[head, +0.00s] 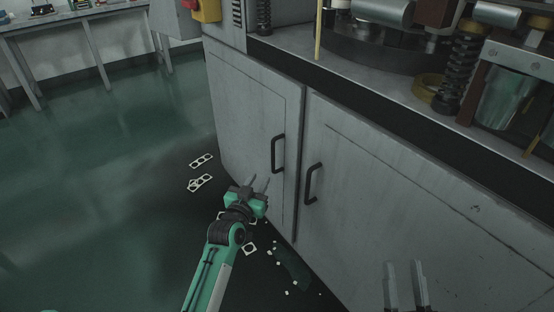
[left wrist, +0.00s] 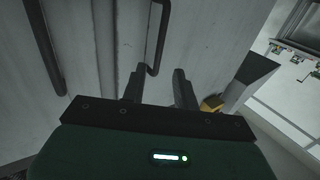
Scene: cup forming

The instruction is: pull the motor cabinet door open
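The grey motor cabinet has two doors side by side, a left door (head: 250,120) and a right door (head: 400,190); both look closed. The left door has a dark bar handle (head: 278,154), and the right door has a similar handle (head: 312,184). My left gripper (head: 259,182) is open and empty, just below and left of the left door's handle. In the left wrist view, its two fingers (left wrist: 160,86) stand apart, with a handle (left wrist: 157,38) beyond them and another handle (left wrist: 45,48) farther left. My right gripper (head: 405,268) is open and empty at the bottom right, before the right door.
Machine parts, including a black spring (head: 460,66), stand on the cabinet top. Flat white pieces (head: 201,160) and small scraps lie on the floor by the cabinet's left corner. A workbench (head: 75,22) stands at the back left. The green floor (head: 100,150) between is mostly clear.

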